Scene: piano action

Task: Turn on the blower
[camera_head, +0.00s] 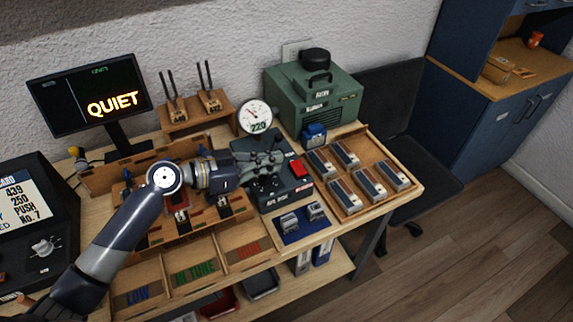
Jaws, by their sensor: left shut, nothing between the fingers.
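A green boxy unit with a black carry handle and a black round cap, which looks like the blower (318,98), stands at the back of the bench by the wall. Its front label is too small to read surely. A small blue block (314,135) sits at its front. My left gripper (279,160) is shut and empty, over a dark box (292,192) with a red button (297,168) on its top right. The gripper is in front of the green unit and apart from it. It partly hides the dark box's top. My right gripper is not in view.
A round gauge (255,117) reading 220 stands left of the green unit. A monitor (88,92) shows "QUIET". Labelled wooden bins (195,272) line the bench front. A dark chair (420,170) stands beside the bench.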

